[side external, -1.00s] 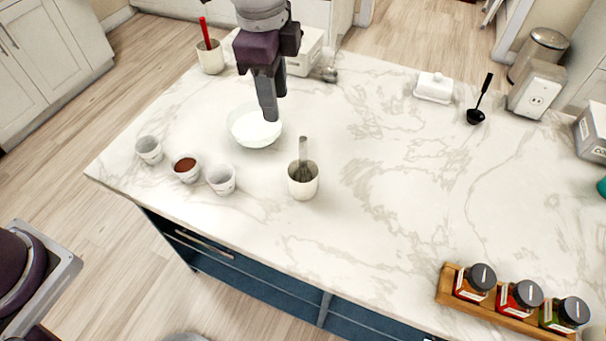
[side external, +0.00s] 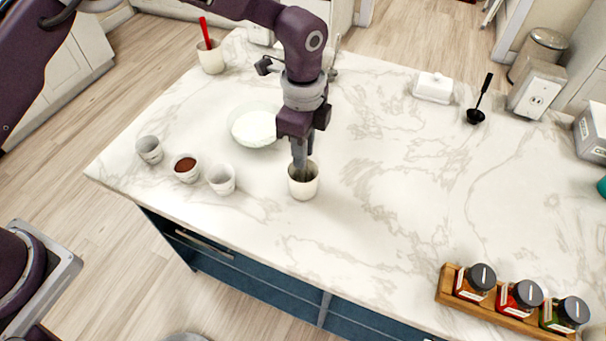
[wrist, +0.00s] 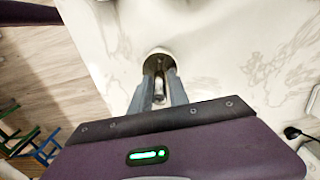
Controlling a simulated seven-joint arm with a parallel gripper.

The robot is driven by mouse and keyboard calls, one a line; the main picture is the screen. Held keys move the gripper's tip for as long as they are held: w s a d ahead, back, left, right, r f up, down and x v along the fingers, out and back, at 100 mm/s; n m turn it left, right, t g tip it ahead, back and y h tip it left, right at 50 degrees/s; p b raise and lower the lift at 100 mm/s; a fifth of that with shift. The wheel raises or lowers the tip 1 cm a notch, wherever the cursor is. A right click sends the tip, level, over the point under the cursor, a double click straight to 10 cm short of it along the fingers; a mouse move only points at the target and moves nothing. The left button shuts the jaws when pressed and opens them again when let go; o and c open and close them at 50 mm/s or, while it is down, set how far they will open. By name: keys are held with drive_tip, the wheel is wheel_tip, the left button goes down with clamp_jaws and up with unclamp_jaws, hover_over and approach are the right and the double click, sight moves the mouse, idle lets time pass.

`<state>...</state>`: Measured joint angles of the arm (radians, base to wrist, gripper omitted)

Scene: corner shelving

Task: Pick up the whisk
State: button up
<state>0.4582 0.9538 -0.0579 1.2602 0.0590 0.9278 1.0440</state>
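The whisk stands in a cream cup (side external: 303,188) on the marble counter; in the side view its handle is hidden behind my gripper (side external: 300,168). In the wrist view the whisk's grey handle (wrist: 158,92) shows between the two fingers of my gripper (wrist: 160,76), over the cup's dark mouth (wrist: 159,58). The fingers stand apart on either side of the handle, and I see no clear grip on it. The fingertips are at the cup's rim; whether they touch it cannot be told.
A white bowl (side external: 234,126) is behind and left of the cup. Several small cups, one a brown-filled cup (side external: 186,168), stand to the left. A spice rack (side external: 447,287) is at front right, a black ladle (side external: 477,114) at back right. The counter's middle right is clear.

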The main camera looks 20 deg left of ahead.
clamp_jaws()
drive_tip(key=shift+r, duration=0.1)
